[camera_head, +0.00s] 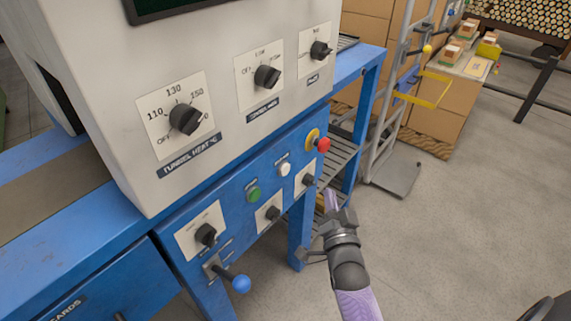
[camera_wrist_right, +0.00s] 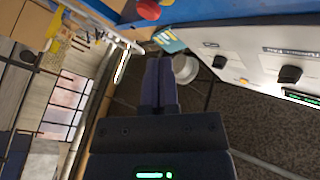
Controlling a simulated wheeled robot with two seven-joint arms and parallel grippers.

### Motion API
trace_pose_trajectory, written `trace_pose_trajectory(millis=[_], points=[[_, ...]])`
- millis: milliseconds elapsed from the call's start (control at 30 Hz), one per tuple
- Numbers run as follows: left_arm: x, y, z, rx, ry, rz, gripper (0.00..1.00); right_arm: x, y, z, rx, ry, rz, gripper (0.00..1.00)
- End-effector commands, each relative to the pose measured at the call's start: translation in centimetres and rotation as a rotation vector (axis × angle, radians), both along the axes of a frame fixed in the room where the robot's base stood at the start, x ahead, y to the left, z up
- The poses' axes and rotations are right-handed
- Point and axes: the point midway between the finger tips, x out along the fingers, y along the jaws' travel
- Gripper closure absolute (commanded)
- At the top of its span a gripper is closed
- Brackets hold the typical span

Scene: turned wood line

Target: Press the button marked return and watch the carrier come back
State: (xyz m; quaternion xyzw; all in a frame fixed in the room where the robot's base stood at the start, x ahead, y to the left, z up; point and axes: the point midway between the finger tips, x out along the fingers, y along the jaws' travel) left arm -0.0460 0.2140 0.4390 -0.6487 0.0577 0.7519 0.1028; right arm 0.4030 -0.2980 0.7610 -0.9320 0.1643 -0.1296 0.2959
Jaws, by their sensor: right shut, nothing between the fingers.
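A blue control panel (camera_head: 235,215) on the machine front carries a green button (camera_head: 254,194), a white button (camera_head: 285,169) and a red mushroom button (camera_head: 323,145) on a yellow collar. The small labels by the green and white buttons are too small to read, so I cannot tell which is marked return. I cannot make out a carrier. My right gripper (camera_head: 331,196) is below and right of the panel, apart from the buttons. Its fingers are together and empty in the right wrist view (camera_wrist_right: 158,82). That view also shows a red button (camera_wrist_right: 148,10). My left gripper is out of view.
The grey cabinet (camera_head: 120,80) above holds several black rotary knobs. Dark switches on white plates and a blue ball-ended lever (camera_head: 240,284) share the blue panel. A grey hand truck (camera_head: 395,175) stands behind, near cardboard boxes (camera_head: 365,50). The floor to the right is open.

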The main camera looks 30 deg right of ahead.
Motion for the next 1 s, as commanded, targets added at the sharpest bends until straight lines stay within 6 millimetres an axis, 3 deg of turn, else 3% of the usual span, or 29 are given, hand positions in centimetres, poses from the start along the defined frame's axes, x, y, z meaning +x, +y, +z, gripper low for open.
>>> trace_pose_trajectory(millis=[233, 700, 1000], points=[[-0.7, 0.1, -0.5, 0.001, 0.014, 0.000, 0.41, 0.9, 0.3, -0.2, 0.001, 0.000, 0.000, 1.00], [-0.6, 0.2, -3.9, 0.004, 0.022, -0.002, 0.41, 6.9, 2.8, -0.3, 0.001, 0.000, -0.001, 1.00], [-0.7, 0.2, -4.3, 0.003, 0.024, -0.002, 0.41, 8.2, 3.4, 0.0, -0.001, 0.000, 0.000, 1.00]])
